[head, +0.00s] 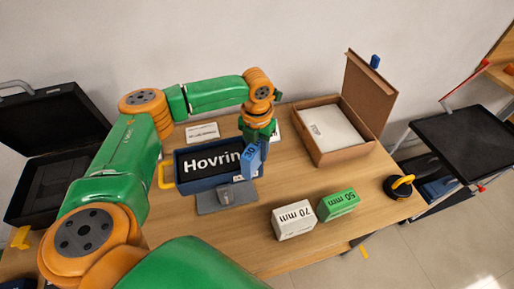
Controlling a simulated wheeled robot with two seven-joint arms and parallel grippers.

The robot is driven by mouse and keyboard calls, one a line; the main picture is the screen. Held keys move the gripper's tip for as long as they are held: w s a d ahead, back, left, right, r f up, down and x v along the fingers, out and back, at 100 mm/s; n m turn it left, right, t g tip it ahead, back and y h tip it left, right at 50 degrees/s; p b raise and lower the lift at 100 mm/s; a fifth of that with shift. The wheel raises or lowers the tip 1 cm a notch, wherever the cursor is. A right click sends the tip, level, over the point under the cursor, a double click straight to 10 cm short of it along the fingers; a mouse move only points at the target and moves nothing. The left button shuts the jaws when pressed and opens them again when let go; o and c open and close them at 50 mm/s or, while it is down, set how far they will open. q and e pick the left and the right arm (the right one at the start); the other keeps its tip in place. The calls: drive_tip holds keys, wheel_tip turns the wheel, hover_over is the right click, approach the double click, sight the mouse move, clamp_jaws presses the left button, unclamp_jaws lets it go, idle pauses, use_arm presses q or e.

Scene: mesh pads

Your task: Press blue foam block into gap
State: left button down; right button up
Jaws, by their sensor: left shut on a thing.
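The blue foam block (251,157) stands upright at the right end of a dark blue box (190,184). A black item lettered "Hovrin" (203,163) fills most of the box. My left gripper (256,139) points down and is shut on the top of the blue block. The block overlaps the box's right end in this view; I cannot tell how deep it sits in the gap there. The gap itself is hidden behind the block. My right gripper is not in view.
A white "70 mm" block (293,221) and a green "50 mm" block (339,205) lie at the front right of the wooden table (245,235). An open cardboard box (325,154) stands behind. A black round object with a yellow handle (398,188) is near the right edge.

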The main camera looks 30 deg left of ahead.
use_arm(q)
drive_tip(key=c, duration=0.5)
unclamp_jaws()
drive_tip(key=shift+c, duration=0.2)
wheel_tip(320, 180, up, 13)
drive_tip(key=shift+f+b, duration=0.1)
drive_tip(key=shift+b, duration=0.9)
